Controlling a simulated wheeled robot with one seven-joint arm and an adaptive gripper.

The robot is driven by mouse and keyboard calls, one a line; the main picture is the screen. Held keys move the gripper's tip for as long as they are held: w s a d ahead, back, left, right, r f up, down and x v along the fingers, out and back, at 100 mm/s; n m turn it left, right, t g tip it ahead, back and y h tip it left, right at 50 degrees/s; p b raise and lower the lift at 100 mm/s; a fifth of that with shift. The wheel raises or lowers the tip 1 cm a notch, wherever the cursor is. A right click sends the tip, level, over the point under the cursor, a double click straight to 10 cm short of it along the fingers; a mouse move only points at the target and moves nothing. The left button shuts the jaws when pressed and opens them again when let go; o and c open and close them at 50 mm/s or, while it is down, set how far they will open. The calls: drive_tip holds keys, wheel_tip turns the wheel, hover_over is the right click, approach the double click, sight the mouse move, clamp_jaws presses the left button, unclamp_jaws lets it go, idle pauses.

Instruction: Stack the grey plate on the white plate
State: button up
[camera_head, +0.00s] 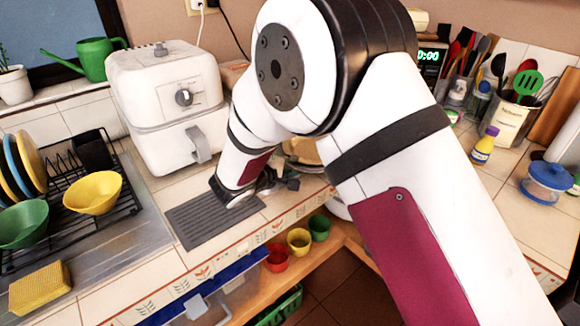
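My gripper (272,184) is low over the tiled counter, at the back right edge of a grey ribbed mat (205,222). Its dark fingers are small and partly hidden by my wrist, so I cannot tell whether they are open or what they touch. No grey plate is clearly visible. A white rounded edge (338,207) shows beside my arm near the counter's front edge; I cannot tell whether it is the white plate. A tan round dish (303,151) is partly hidden behind my arm.
A white air fryer (168,105) stands behind the mat. On the left, a black dish rack (125,205) holds coloured plates and bowls. A yellow sponge (40,288) lies in front. Several cups sit on a shelf below.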

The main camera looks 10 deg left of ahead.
drive_tip(key=shift+s+r+p, duration=0.1)
drive_tip(key=shift+r+p, duration=0.4)
drive_tip(key=shift+p, duration=0.05)
drive_tip(key=v, duration=1.1)
drive_tip(key=shift+s+b, duration=0.35)
drive_tip(key=shift+r, duration=0.15)
